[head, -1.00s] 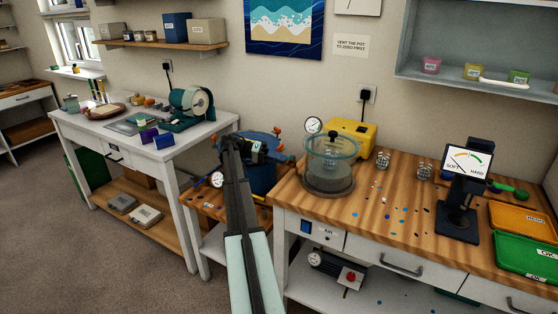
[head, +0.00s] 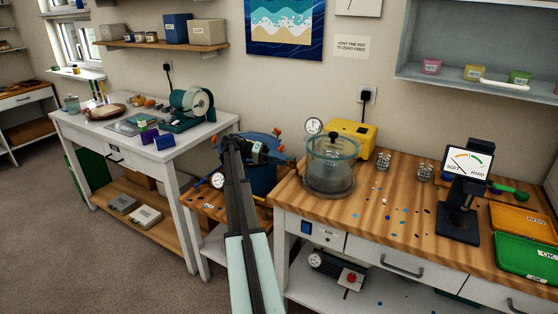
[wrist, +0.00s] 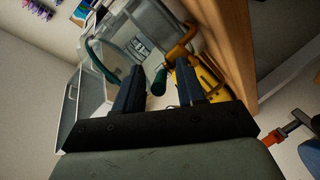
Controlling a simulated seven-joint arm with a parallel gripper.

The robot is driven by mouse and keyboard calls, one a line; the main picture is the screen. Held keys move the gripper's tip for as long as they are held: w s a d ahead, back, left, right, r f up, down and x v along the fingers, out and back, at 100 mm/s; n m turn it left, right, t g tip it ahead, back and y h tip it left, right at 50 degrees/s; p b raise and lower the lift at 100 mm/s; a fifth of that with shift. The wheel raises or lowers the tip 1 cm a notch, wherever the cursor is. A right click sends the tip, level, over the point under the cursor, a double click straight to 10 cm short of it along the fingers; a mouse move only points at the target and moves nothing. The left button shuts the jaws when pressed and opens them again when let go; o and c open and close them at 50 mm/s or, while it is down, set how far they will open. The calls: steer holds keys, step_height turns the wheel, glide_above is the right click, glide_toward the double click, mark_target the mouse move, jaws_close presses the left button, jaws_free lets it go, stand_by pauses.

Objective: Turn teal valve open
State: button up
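A short dark teal handle (wrist: 158,82), which looks like the teal valve, shows in the wrist view between the two dark fingers of my gripper (wrist: 158,88). Gaps show on both sides of it, so my gripper is open and not closed on it. I cannot tell how far beyond the fingertips it lies. In the head view my gripper (head: 260,152) is over the blue pot (head: 263,180), between the two benches. My arm hides part of the pot, and I cannot make out the valve clearly there.
Orange clamps (head: 279,128) stand around the pot's lid, close to my gripper. A gauge (head: 216,180) is left of my arm. The glass chamber (head: 332,158) and yellow pump (head: 352,138) stand on the wooden bench to the right.

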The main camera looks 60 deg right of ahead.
step_height(320, 180, up, 10)
stand_by(0.6)
steer(key=shift+c, duration=0.2)
